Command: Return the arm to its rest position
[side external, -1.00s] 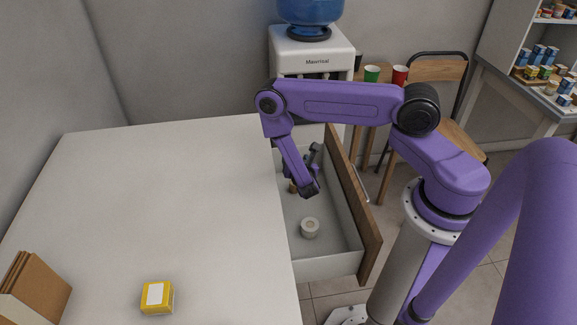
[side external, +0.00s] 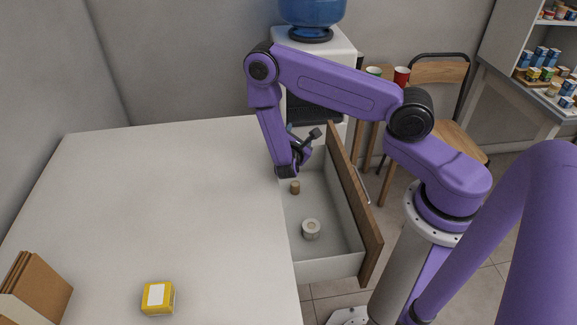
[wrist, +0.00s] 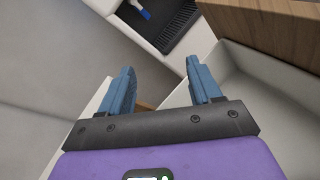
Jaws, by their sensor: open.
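My gripper (side external: 301,150) is above the far end of the open drawer, near the counter's edge. In the wrist view its two blue fingers (wrist: 160,88) are apart with nothing between them. My purple arm reaches across from the right, its elbow raised over the drawer. In the drawer (side external: 344,266) lie a small brown cork-like piece (side external: 295,187) and a round pale container (side external: 311,229), both clear of the gripper.
The white counter (side external: 170,200) is mostly bare, with a yellow box (side external: 158,298) and brown boxes (side external: 36,287) at the front left. A water dispenser (side external: 345,50) stands behind the drawer. A chair (side external: 440,72) and shelves stand at the back right.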

